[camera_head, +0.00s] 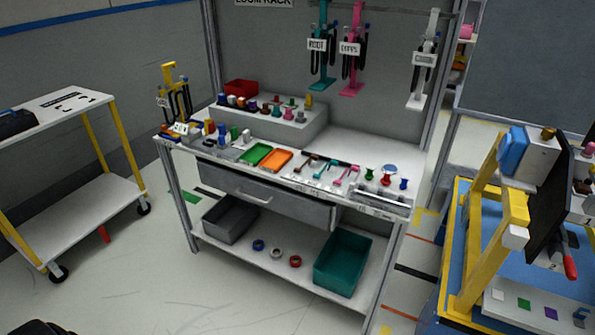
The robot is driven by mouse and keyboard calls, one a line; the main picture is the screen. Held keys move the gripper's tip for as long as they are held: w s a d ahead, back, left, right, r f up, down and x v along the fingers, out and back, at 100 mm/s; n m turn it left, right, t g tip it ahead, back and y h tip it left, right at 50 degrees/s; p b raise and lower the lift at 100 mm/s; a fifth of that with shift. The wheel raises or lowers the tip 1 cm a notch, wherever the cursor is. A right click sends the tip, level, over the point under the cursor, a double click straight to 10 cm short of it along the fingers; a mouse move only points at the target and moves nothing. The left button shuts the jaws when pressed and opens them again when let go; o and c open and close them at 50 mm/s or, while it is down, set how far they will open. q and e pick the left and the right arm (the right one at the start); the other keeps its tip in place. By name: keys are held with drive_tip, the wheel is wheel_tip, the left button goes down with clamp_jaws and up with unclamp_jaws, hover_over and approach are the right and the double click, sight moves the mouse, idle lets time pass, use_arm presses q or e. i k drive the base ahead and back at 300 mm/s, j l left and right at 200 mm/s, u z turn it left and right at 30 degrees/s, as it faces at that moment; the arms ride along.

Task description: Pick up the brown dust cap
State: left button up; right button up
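A row of several small coloured caps stands on the grey raised shelf (285,128) at the back left of the workbench. One cap (264,110) near the middle of that row looks brown, but it is too small to be sure. A brown knob-like piece (548,133) also sits on top of the white and blue block on the yellow fixture at the right. I cannot tell which of these is the dust cap.
The workbench (365,150) holds a green tray (255,154), an orange tray (276,160) and small tools along its front. Grey (230,219) and teal (342,263) bins stand on its lower shelf. A white cart (75,205) stands left, a yellow fixture (484,240) right. Floor between is largely clear.

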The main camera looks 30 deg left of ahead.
sight(265, 110)
drive_tip(key=i+j, duration=0.15)
drive_tip(key=j, duration=0.25)
drive_tip(key=i+j+z, duration=0.1)
drive_tip(key=j, duration=0.25)
drive_tip(key=i+j, duration=0.2)
drive_tip(key=j, duration=0.2)
drive_tip(key=z, duration=0.05)
